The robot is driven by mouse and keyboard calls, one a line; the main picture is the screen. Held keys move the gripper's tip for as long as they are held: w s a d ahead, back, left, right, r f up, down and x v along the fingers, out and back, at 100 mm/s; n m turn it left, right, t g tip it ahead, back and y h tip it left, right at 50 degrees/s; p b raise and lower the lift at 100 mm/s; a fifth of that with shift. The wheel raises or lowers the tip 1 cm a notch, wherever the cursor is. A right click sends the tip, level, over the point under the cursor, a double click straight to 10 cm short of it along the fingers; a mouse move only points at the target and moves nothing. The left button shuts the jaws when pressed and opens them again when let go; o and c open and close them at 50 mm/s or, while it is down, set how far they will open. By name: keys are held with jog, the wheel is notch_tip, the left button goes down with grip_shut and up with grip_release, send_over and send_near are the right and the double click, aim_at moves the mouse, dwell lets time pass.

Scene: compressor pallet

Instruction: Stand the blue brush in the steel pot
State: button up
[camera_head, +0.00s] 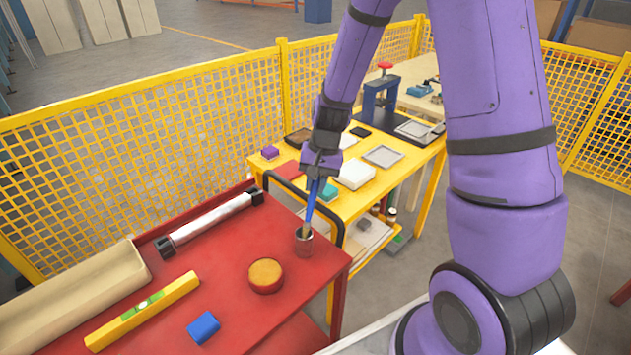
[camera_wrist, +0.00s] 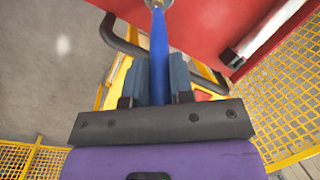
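The blue brush (camera_head: 311,203) is held nearly upright, slightly tilted, below my gripper (camera_head: 320,168). My gripper is shut on the brush's blue handle, which also shows between the fingers in the wrist view (camera_wrist: 159,60). The steel pot (camera_head: 304,242) stands on the red table (camera_head: 225,277) near its right edge. The brush's lower end is at the pot's mouth and appears to be inside it; how deep, I cannot tell. In the wrist view the pot (camera_wrist: 155,3) is only partly seen at the top edge, at the brush's far end.
A round orange-topped red block (camera_head: 265,276), a blue block (camera_head: 203,327), a yellow level (camera_head: 143,311) and a silver cylinder (camera_head: 210,222) lie on the red table. A black handle rail (camera_head: 335,215) rises beside the pot. A cluttered yellow table (camera_head: 349,203) stands behind, before a yellow mesh fence (camera_head: 150,150).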

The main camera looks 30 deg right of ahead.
jog(key=o, duration=0.4)
jog(key=v, duration=1.3)
jog(key=s+r+n+t+h, duration=0.1)
jog(key=s+r+n, duration=0.1)
jog(key=s+r, duration=0.3)
jog(key=s+r+n+t, duration=0.2)
jog(key=s+r, duration=0.3)
jog(key=s, duration=0.5)
jog(key=s+r+n+t+h, duration=0.1)
jog(key=s+r+t, duration=0.1)
jog(key=s+r, duration=0.4)
jog(key=shift+s+a+r+n+h, duration=0.1)
jog(key=shift+s+a+n+h, duration=0.1)
jog(key=shift+s, duration=0.5)
jog(key=shift+s+a+n+h, duration=0.1)
jog(key=shift+s+a+n, duration=0.1)
jog(key=shift+s, duration=0.45)
jog(key=shift+o, duration=0.6)
